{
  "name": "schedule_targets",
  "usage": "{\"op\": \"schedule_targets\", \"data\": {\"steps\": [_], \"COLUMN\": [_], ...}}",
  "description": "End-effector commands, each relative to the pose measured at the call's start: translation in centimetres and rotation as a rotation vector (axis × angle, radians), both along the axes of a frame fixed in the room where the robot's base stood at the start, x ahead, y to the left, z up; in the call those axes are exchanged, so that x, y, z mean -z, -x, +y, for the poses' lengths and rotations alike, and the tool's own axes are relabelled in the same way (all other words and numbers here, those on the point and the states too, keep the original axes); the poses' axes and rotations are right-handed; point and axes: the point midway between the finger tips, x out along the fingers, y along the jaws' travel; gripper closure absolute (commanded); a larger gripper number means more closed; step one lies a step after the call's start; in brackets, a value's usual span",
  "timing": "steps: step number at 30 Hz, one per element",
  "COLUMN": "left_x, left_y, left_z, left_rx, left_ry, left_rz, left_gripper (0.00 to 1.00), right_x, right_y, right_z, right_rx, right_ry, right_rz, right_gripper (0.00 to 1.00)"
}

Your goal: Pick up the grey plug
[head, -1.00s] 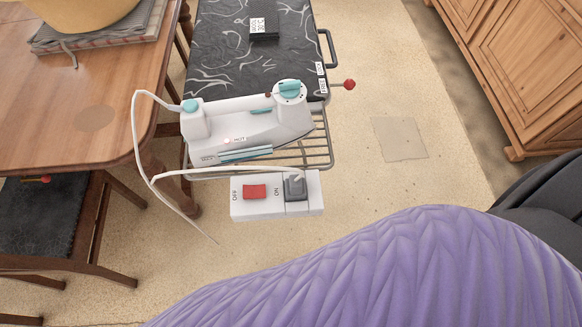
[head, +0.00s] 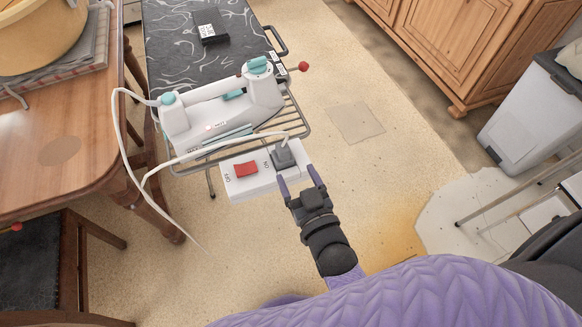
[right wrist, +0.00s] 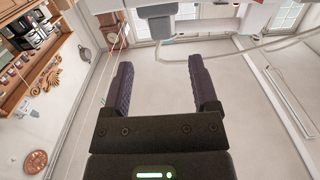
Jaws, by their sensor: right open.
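The grey plug (head: 284,157) sits in the right end of a white switch box (head: 262,180) with a red rocker switch (head: 245,169). A white cord runs from the plug to the left. My right gripper (head: 298,179) is open and empty, with its two purple fingers pointing toward the plug from just in front of the box. In the right wrist view, a grey block that looks like the plug (right wrist: 161,26) shows at the top, beyond the open fingers (right wrist: 160,66). My left gripper is not in view.
A wooden table (head: 60,130) and chair are at left. A grey-white bin (head: 530,115) is at right. The floor between is clear.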

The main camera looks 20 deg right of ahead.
Motion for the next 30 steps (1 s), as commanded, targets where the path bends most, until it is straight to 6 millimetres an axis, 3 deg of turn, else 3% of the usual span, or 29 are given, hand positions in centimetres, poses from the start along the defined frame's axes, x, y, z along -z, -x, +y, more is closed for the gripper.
{"op": "schedule_targets", "data": {"steps": [4,15,23,26,30], "left_x": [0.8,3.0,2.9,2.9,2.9], "left_y": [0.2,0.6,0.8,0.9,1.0], "left_z": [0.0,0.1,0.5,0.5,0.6], "left_rx": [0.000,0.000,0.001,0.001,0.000], "left_ry": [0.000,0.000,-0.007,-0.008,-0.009], "left_rz": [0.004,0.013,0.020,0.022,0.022], "left_gripper": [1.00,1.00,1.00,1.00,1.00], "right_x": [-0.7,0.2,-0.1,-0.1,-0.1], "right_y": [-2.8,-9.2,-10.0,-10.0,-9.9], "right_z": [0.0,0.6,0.6,0.6,0.6], "right_rx": [0.005,0.005,0.004,0.004,0.004], "right_ry": [-0.001,-0.001,-0.001,-0.001,-0.001], "right_rz": [-0.034,-0.026,-0.024,-0.024,-0.024], "right_gripper": [0.24,0.24,0.24,0.40,0.70]}}
